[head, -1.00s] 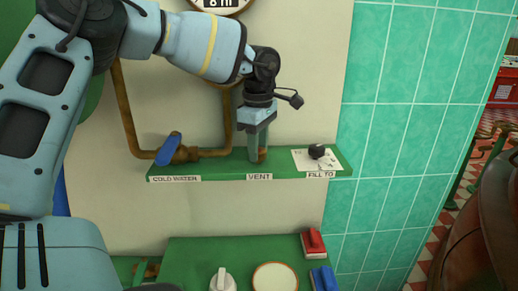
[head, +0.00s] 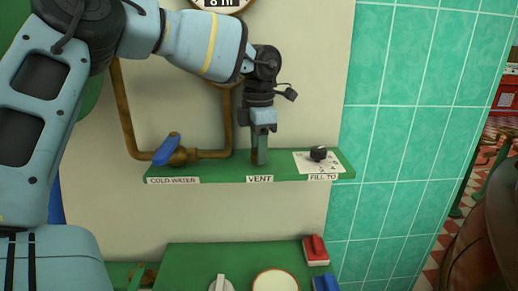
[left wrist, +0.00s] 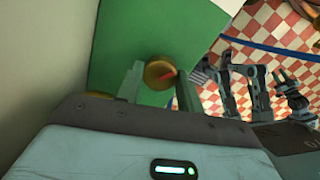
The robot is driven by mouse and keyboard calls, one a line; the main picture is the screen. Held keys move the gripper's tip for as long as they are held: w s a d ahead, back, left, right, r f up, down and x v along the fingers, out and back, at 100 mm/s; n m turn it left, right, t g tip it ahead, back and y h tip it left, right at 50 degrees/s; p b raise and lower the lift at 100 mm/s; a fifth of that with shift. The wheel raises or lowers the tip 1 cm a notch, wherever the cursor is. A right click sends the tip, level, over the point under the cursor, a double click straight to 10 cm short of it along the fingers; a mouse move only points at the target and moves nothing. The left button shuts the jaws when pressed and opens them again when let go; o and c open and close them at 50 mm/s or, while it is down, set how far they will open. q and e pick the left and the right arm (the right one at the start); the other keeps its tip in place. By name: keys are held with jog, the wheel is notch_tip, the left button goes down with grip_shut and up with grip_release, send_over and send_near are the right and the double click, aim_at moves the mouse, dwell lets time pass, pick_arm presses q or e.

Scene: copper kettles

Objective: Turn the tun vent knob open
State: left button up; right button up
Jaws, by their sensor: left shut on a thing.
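The vent knob (left wrist: 157,73) is a round brass knob with a red mark on its top. It stands on the green shelf (head: 215,172) above the VENT label (head: 260,179). My left gripper (head: 259,158) points straight down at it, shut on the knob. In the left wrist view the fingers of my left gripper (left wrist: 159,84) lie on either side of the knob. In the head view the fingers hide the knob. My right gripper is not in view.
A blue-handled cold water valve (head: 167,150) on a brass pipe sits left of the gripper. A black fill-to knob (head: 318,153) on a white plate sits right. Below is a green panel with a red switch (head: 315,249) and a white knob (head: 221,284).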

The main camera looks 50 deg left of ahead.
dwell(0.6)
pick_arm(q)
jog(key=o, duration=1)
jog(key=shift+r, duration=0.3)
notch_tip(320, 180, up, 3)
jog(key=shift+r, duration=0.2)
jog(key=s+d+r, duration=0.1)
jog(key=s+d, duration=0.9)
jog(key=s, duration=0.2)
jog(key=shift+d+b, duration=0.2)
jog(key=shift+b, duration=0.2)
jog(key=shift+s, duration=0.1)
